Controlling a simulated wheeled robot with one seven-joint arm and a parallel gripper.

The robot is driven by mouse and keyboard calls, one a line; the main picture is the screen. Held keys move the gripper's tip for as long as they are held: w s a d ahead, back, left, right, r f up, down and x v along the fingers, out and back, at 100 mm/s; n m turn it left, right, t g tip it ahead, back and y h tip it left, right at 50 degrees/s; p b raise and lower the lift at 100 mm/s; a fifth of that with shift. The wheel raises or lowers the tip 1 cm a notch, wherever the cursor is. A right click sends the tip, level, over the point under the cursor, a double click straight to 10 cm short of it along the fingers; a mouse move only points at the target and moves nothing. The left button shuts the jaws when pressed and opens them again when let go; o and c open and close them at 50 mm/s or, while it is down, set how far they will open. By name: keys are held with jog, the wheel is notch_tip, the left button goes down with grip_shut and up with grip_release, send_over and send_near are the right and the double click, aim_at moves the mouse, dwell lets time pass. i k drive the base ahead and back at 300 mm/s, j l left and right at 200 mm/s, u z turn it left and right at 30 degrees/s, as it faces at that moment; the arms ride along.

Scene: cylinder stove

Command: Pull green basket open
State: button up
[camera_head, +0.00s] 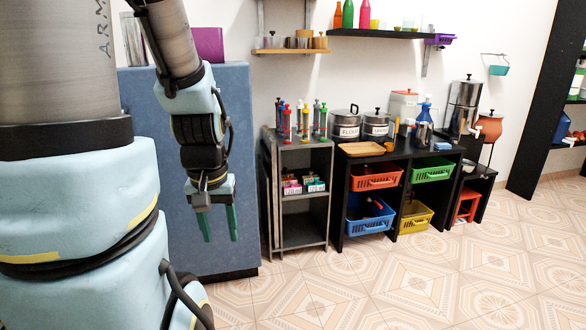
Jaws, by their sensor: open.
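The green basket (433,170) sits in the upper right compartment of the low black shelf unit (386,205). Its front faces the room. My gripper (218,224) hangs pointing down at the left, in front of the blue cabinet. Its two green fingers are apart with nothing between them. It is well to the left of the green basket and apart from it.
An orange basket (377,179), a blue basket (370,220) and a yellow basket (415,219) fill the other compartments. A grey rack (303,229) stands between my gripper and the baskets. The blue cabinet (192,170) is behind my gripper. The tiled floor (400,290) in front is clear.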

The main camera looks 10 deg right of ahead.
aim_at(420, 166)
jog(key=i+l+u, duration=0.2)
jog(key=l, duration=0.2)
jog(key=l+u, duration=0.2)
jog(key=l, duration=0.2)
jog(key=i+l+u, duration=0.2)
jog(key=l, duration=0.2)
jog(key=i+l, duration=0.15)
jog(key=l, duration=0.95)
jog(key=i+l+u, duration=0.15)
jog(key=l, duration=0.95)
jog(key=i+l, duration=0.1)
jog(key=l, duration=1.05)
jog(key=i+l+u, duration=0.15)
jog(key=l, duration=0.95)
